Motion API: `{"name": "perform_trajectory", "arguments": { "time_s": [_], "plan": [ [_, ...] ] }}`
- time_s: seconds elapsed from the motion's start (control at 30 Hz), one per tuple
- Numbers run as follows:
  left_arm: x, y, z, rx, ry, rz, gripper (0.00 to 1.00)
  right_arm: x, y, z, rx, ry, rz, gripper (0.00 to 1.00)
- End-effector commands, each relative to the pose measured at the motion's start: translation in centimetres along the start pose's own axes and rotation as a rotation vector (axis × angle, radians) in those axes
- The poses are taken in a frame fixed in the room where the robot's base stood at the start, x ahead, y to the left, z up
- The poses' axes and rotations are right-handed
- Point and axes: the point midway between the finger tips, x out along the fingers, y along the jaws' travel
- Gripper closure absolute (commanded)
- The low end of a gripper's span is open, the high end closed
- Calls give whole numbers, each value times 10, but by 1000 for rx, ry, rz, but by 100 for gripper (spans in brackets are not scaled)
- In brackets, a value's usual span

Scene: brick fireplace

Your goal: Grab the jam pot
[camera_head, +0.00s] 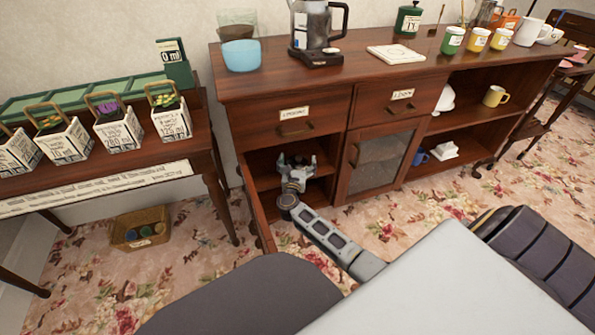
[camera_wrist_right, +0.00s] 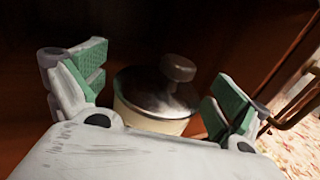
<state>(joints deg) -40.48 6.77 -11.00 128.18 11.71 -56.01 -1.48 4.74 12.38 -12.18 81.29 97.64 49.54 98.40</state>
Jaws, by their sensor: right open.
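The jam pot (camera_wrist_right: 150,119) shows in the right wrist view as a cream round pot with a dark metallic lid and a round knob. My right gripper (camera_wrist_right: 160,78) is open, with one green-padded finger on each side of the pot; I cannot tell whether either touches it. In the head view my right gripper (camera_head: 297,161) reaches into the open lower left compartment of the wooden cabinet (camera_head: 330,87). I cannot make out the pot there. My left gripper is not in view.
The open cabinet door (camera_head: 256,205) stands left of my gripper. A glass-panelled door (camera_head: 381,160) is shut on its right. A blue bowl (camera_head: 241,55) and coffee maker (camera_head: 316,30) stand on top. A side table with planters (camera_head: 120,130) stands left.

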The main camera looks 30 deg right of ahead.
Motion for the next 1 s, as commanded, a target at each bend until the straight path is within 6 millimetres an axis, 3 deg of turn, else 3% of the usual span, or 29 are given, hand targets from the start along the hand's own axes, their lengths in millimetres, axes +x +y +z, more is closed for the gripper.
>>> {"name": "perform_trajectory", "arguments": {
  "time_s": [0.5, 1.0],
  "plan": [
    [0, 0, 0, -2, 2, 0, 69, 1, 0, 1, 1, 0, 0, 3],
    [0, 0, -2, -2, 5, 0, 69, 1, 0, 1, 1, 0, 0, 67]
  ]
}}
